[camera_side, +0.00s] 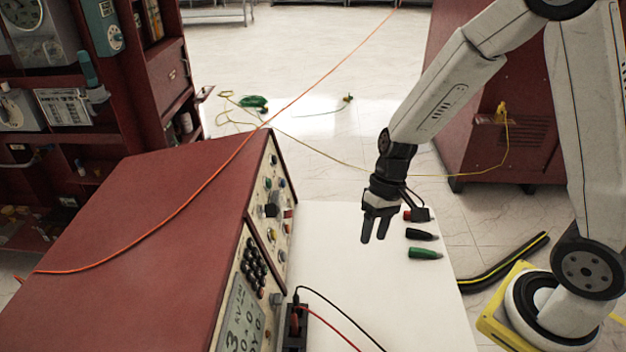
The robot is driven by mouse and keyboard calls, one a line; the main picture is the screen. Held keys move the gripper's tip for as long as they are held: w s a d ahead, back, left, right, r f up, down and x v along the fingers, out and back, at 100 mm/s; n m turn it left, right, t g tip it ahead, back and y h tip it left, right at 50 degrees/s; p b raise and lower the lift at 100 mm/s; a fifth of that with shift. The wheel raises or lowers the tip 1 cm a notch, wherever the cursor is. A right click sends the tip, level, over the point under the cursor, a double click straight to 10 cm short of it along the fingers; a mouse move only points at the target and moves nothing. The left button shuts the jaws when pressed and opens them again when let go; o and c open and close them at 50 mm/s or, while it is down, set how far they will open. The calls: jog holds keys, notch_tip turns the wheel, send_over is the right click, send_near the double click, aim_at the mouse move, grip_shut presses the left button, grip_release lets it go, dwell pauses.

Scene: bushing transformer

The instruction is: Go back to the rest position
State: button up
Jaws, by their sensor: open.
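My gripper (374,238) hangs above the white table (340,270), its two dark fingers pointing down with a gap between them. Nothing shows between the fingers. To its right, three clips lie in a column on the table: a red one (416,215), a black one (422,235) and a green one (425,253). My gripper is apart from the black and green clips. The wrist stands close to the red clip in the picture, and I cannot tell the depth between them.
A large red test cabinet (150,220) with a panel of knobs (272,210) stands left of the table. Black and red leads run from a small black socket block (296,328) at the front. An orange cable (215,175) crosses the cabinet top. A red box (500,110) stands behind.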

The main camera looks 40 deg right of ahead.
jog(key=s+d+r+n+t+h, duration=0.2)
jog(key=s+d+r+t+h, duration=0.1)
jog(key=r, duration=0.2)
jog(key=shift+s+t+h, duration=0.2)
jog(key=shift+t+h, duration=0.2)
dwell(0.4)
